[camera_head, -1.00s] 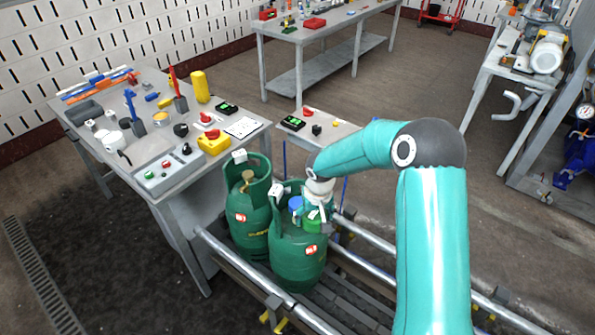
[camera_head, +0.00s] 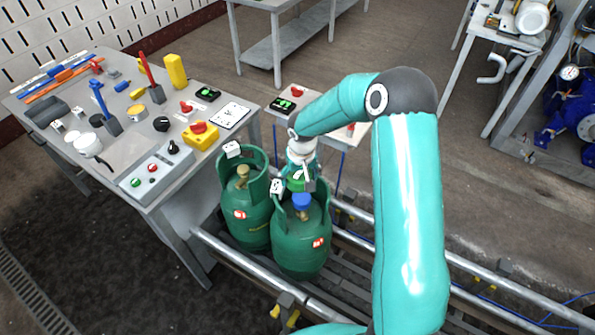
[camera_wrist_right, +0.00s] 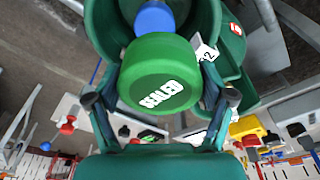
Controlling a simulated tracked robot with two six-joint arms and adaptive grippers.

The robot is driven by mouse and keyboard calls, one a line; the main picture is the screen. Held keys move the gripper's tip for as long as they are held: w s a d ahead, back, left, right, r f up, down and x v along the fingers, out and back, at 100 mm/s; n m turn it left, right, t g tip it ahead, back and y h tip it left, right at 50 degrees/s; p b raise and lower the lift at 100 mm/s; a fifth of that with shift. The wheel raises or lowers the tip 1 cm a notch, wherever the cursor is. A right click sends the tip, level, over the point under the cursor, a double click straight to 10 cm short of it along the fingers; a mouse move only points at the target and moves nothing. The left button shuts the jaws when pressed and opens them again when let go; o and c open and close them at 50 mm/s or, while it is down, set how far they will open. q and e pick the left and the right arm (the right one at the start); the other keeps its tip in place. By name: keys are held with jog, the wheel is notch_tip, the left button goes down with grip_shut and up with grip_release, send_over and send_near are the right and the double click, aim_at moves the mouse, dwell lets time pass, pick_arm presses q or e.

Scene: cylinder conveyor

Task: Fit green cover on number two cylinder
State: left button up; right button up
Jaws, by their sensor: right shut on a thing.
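The green cover (camera_wrist_right: 158,72), marked "SEALED", is held between the fingers of my right gripper (camera_wrist_right: 160,98). In the head view, the cover (camera_head: 297,184) shows just behind and above the blue valve cap (camera_head: 302,201) of the front green cylinder (camera_head: 300,250). In the right wrist view, the blue cap (camera_wrist_right: 154,17) is partly hidden by the cover, and a white tag (camera_wrist_right: 207,52) reads 2. I cannot tell whether cover and cap touch. My right gripper (camera_head: 302,172) is small and partly hidden in the head view. My left gripper is out of view.
A second green cylinder (camera_head: 245,218) with a bare brass valve stands close at the left on the roller conveyor (camera_head: 240,262). A workbench (camera_head: 185,160) with tools and buttons is at the left. A small table (camera_head: 345,137) stands behind my right gripper.

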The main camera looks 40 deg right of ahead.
aim_at(301, 197)
jog(key=shift+s+d+f, duration=0.2)
jog(key=shift+s+d, duration=0.05)
jog(key=shift+s, duration=0.1)
jog(key=shift+w+f+b, duration=0.1)
jog(key=shift+f+b, duration=0.35)
jog(key=shift+f, duration=0.25)
jog(key=shift+d+f+b, duration=0.1)
jog(key=shift+f+b, duration=1.2)
jog(key=shift+f, duration=1.45)
jog(key=o, duration=0.8)
jog(key=shift+r, duration=0.1)
jog(key=r, duration=0.4)
jog(key=s+r, duration=0.1)
jog(key=r, duration=0.2)
jog(key=a+r, duration=0.1)
jog(key=r, duration=0.3)
jog(key=shift+s+r, duration=0.3)
jog(key=shift+s, duration=0.1)
